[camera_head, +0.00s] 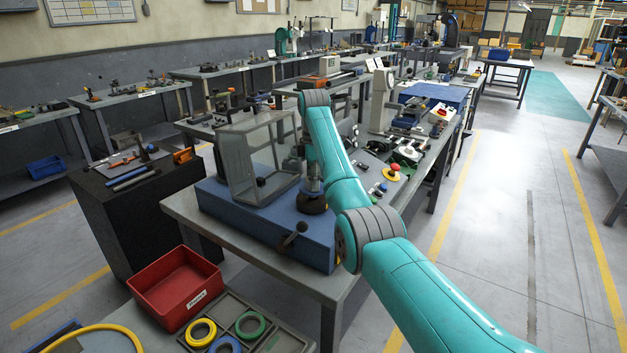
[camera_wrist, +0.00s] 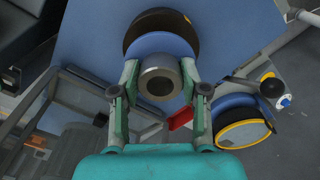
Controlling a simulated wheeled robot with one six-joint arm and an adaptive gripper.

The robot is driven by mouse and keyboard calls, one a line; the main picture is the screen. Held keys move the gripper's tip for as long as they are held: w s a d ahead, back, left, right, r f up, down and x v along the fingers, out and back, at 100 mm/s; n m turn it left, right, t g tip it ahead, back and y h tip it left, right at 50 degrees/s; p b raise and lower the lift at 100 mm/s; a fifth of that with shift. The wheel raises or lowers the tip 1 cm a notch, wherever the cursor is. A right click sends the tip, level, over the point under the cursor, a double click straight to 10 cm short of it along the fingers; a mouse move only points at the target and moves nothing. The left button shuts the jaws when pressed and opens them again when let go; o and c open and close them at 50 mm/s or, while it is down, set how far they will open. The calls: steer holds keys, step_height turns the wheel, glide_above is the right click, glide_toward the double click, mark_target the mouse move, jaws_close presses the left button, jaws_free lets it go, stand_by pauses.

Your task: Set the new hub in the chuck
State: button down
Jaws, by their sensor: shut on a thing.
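My gripper (camera_wrist: 160,74) is shut on a grey cylindrical hub (camera_wrist: 158,69) with a dark bore, one finger on each side. Just beyond the hub in the wrist view are a blue disc (camera_wrist: 160,42) and a wider dark round chuck (camera_wrist: 140,33). I cannot tell whether the hub touches them. In the head view the dark chuck (camera_head: 314,205) sits on the blue press base (camera_head: 215,200), with my gripper (camera_head: 314,180) directly above it. The hub is too small or hidden to make out there.
A clear guard (camera_head: 250,165) stands close left of my gripper. A dark lever (camera_head: 293,240) sticks out of the base's front. A red bin (camera_head: 175,285) and a tray (camera_head: 262,345) with coloured rings are at the front. The right floor is clear.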

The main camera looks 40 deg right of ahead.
steer(key=shift+f, duration=1.4)
stand_by(0.4)
steer(key=c, duration=0.5)
jaws_free()
stand_by(0.3)
